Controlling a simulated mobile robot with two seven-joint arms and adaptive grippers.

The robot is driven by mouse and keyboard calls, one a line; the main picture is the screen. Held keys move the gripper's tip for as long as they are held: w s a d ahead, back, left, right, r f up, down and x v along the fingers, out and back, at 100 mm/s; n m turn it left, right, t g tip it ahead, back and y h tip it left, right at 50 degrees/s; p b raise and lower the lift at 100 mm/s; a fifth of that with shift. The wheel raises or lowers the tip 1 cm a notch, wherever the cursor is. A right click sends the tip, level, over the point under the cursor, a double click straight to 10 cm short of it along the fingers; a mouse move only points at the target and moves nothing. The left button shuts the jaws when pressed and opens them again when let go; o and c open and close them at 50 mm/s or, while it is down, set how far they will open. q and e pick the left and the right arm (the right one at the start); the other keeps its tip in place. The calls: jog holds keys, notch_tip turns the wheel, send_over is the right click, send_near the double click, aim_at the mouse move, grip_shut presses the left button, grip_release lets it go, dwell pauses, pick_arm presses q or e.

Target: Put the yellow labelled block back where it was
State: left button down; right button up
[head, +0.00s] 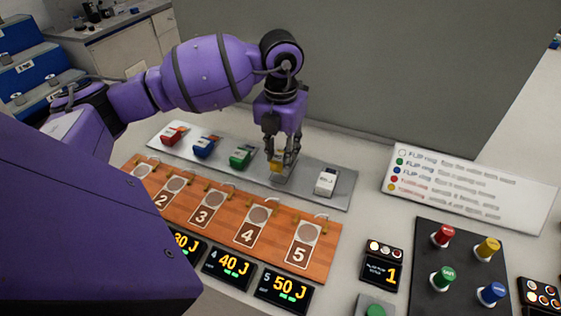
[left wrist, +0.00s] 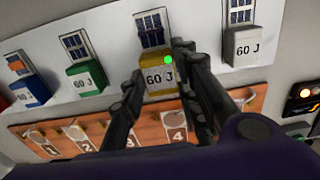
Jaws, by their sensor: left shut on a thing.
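The yellow labelled block (head: 277,165) is between the fingers of my left gripper (head: 281,158), at the grey tray (head: 338,195). In the left wrist view the yellow block (left wrist: 156,80) reads "60 J", and my left gripper (left wrist: 165,95) is shut on it. A dark printed marking shows just behind the block in that view. I cannot tell whether the block touches the tray. My right gripper is not in view.
Red (head: 173,135), blue (head: 204,147), green (head: 241,156) and white (head: 326,181) blocks stand in the same row. In front is a wooden board (head: 270,243) with numbered spots and small hooks. A sign (head: 470,185) and a knob panel (head: 460,255) lie to the right.

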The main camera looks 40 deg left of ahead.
aim_at(280, 158)
pick_arm(q)
jog(key=shift+f, duration=1.45)
jog(key=shift+f, duration=0.1)
jog(key=c, duration=1.3)
grip_release()
jog(key=shift+c, duration=0.2)
notch_tip(280, 158, up, 12)
jog(key=shift+s, duration=0.1)
